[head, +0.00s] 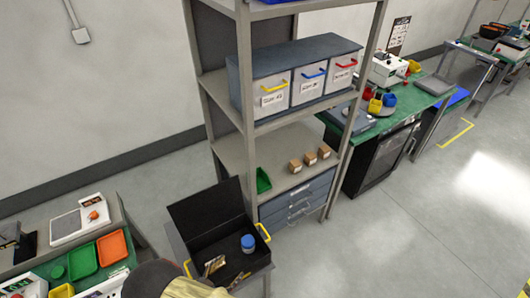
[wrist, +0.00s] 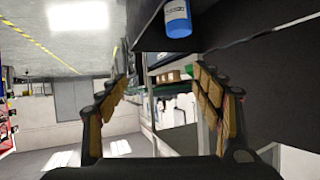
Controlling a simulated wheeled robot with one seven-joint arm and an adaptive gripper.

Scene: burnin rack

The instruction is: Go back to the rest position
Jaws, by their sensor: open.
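My gripper (wrist: 158,80) is open and its jaws are empty in the wrist view, with tan pads on both fingers. In the head view its tan finger pads (head: 214,265) show at the bottom, over the near part of an open black box (head: 200,212). A blue jar (head: 248,242) with a pale label stands in that box, just beyond and apart from the fingers. The jar also shows at the top of the wrist view (wrist: 177,18).
A tall grey shelf rack (head: 245,110) stands behind the box, holding labelled bins (head: 308,85), small brown boxes (head: 310,158) and a green tray (head: 263,181). A green-topped bench (head: 432,100) is at right; a bench with trays (head: 83,261) is at lower left. Floor at right is clear.

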